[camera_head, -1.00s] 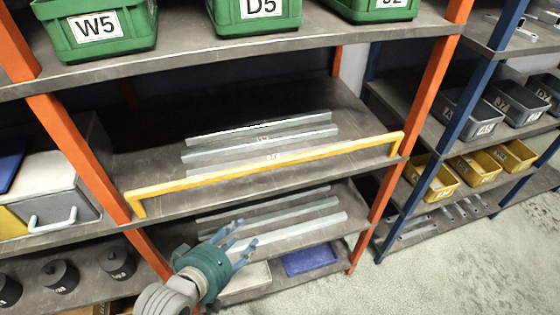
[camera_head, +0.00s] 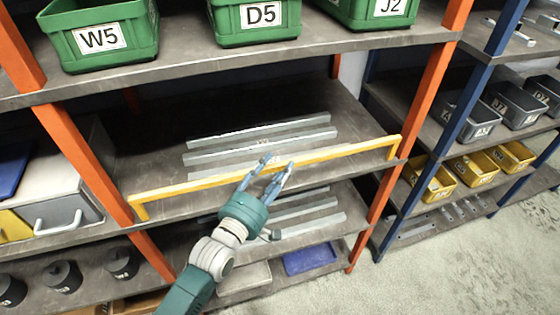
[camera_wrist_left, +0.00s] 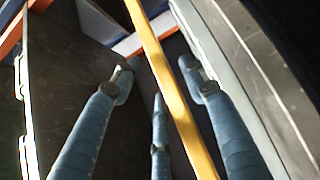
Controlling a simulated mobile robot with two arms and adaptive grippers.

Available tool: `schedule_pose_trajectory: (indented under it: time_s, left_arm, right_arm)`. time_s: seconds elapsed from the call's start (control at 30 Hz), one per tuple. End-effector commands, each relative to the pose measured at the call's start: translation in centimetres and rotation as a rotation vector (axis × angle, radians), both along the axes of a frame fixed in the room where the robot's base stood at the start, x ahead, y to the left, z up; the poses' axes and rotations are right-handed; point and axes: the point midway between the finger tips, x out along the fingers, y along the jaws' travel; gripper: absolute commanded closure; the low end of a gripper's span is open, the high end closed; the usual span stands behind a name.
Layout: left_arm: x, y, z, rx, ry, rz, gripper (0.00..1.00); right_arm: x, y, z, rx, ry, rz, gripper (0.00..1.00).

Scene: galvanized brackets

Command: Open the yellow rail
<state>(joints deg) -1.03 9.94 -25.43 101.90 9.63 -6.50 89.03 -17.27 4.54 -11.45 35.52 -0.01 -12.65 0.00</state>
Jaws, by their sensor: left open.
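The yellow rail (camera_head: 350,150) runs along the front edge of the middle shelf, between the two orange posts, with a short bent end at each side. My left gripper (camera_head: 277,163) is open at the middle of the rail, its fingers reaching up to it from the front. In the left wrist view the rail (camera_wrist_left: 166,72) passes between the spread blue fingers of the gripper (camera_wrist_left: 157,66). I cannot tell if any finger touches it. My right gripper is not in view.
Several galvanized bars (camera_head: 262,143) lie on the middle shelf behind the rail, and more lie on the shelf below. Green bins (camera_head: 255,25) stand on the shelf above. A blue tray (camera_head: 310,260) sits low on the right. A grey box (camera_head: 75,205) stands on the left.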

Motion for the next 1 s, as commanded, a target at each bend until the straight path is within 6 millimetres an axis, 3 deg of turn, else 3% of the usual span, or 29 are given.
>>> schedule_pose_trajectory:
  time_s: [0.2,0.5,0.73,1.0]
  left_arm:
    - [1.8,-1.0,0.0,0.000,0.001,0.000,0.56]
    - [2.0,-1.0,-0.1,0.001,0.000,0.000,0.56]
    - [2.0,-1.0,-0.1,0.001,0.000,0.000,1.00]
    - [1.9,-1.0,-0.2,0.006,-0.006,0.000,1.00]
  right_arm:
    - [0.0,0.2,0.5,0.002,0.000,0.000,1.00]
    - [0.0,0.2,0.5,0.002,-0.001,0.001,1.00]
    - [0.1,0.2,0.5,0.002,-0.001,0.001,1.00]
    - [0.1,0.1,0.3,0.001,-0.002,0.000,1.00]
